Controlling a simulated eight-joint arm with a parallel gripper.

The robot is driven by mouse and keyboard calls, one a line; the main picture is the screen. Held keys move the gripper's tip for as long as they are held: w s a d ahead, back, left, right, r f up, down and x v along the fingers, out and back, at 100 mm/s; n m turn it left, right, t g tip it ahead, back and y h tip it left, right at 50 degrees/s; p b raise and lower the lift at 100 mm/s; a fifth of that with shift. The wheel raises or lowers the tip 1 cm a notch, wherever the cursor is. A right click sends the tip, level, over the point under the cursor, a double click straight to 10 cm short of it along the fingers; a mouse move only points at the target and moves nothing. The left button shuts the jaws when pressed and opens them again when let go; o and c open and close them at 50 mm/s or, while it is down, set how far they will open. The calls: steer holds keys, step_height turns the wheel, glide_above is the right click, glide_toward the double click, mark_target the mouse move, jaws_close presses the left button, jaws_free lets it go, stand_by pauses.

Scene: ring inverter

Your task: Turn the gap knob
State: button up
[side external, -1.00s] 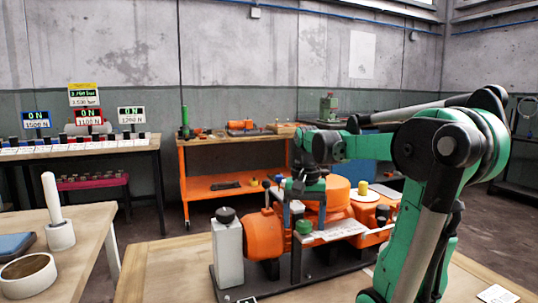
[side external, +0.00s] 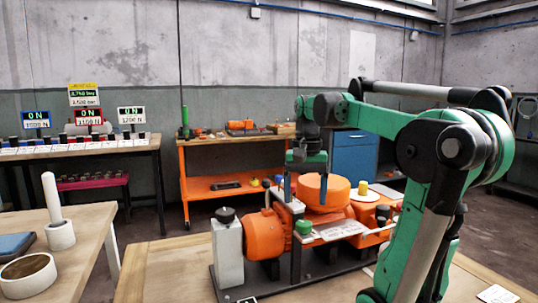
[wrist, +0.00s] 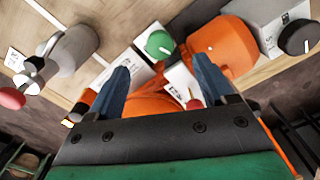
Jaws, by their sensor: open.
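An orange machine (side external: 265,236) stands on a dark base on the wooden table. It carries a green knob (side external: 303,228) on a pale plate and a black knob (side external: 225,214) on a white post. The wrist view shows the green knob (wrist: 159,45) and the black knob (wrist: 298,37), each with a white mark. I cannot read which one is the gap knob. My gripper (side external: 305,190) points down above the machine, open and empty. In the wrist view the green knob lies beyond and between my fingertips (wrist: 161,65), apart from them.
An orange drum (side external: 326,192) and a yellow-topped part (side external: 362,187) rise close by my gripper. A red knob (wrist: 10,97) is at the wrist view's left edge. Displays (side external: 88,117) stand on the back-left bench. A side table (side external: 80,246) holds a tape roll and white post.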

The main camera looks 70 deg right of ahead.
mark_target(304, 222)
steer(key=n, duration=0.5)
steer(key=shift+n, duration=0.4)
steer(key=n, duration=0.4)
steer(key=shift+f, duration=2.8)
steer(key=shift+c, duration=0.3)
jaws_close()
